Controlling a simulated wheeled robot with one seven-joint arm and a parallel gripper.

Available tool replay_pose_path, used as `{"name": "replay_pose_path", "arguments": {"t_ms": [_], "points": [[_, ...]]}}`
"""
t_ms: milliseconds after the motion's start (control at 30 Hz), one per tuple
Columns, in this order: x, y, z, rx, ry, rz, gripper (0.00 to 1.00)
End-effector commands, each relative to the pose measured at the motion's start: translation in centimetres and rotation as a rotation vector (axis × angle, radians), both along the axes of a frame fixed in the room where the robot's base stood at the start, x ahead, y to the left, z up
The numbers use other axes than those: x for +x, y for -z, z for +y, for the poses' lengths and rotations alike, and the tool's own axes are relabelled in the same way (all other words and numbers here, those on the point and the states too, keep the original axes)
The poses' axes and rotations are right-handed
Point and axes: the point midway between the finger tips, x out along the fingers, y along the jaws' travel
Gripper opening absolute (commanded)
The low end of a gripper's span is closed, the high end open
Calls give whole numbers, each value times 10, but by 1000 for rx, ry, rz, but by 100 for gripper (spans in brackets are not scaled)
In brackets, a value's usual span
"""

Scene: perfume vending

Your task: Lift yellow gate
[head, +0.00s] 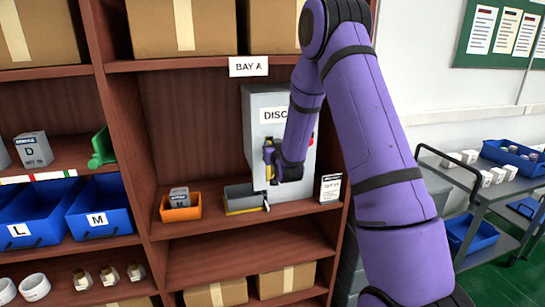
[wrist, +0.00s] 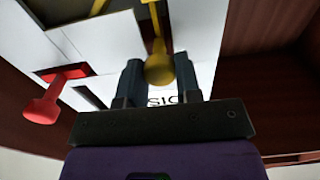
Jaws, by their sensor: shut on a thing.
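The yellow gate (wrist: 158,66) shows in the wrist view as a yellow knob on a thin stem against a light dispenser. My gripper (wrist: 157,78) has its two dark fingers on either side of the knob and is shut on it. In the head view my gripper (head: 272,160) is at the front of the grey dispenser (head: 254,112), whose sign is partly hidden by my arm. A bit of yellow shows beside the fingers there, but most of the gate is hidden.
A red knob (wrist: 42,108) sticks out beside the yellow one. A small sign (head: 330,188) stands at the right shelf end.

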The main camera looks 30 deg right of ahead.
Motion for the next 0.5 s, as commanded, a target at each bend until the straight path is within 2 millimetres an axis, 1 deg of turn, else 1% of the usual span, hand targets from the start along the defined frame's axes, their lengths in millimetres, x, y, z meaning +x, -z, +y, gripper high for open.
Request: {"name": "replay_pose_path", "arguments": {"t_ms": [100, 333, 367, 400, 433, 467, 500], "points": [[0, -4, 0, -1, 1, -2, 0], [0, -4, 0, 0, 0, -1, 0], [0, -4, 0, 0, 0, -1, 36], [0, -4, 0, 0, 0, -1, 45], [0, -4, 0, 0, 0, -1, 52], [0, -4, 0, 0, 0, -1, 55], [0, -3, 0, 0, 0, -1, 55]]}}
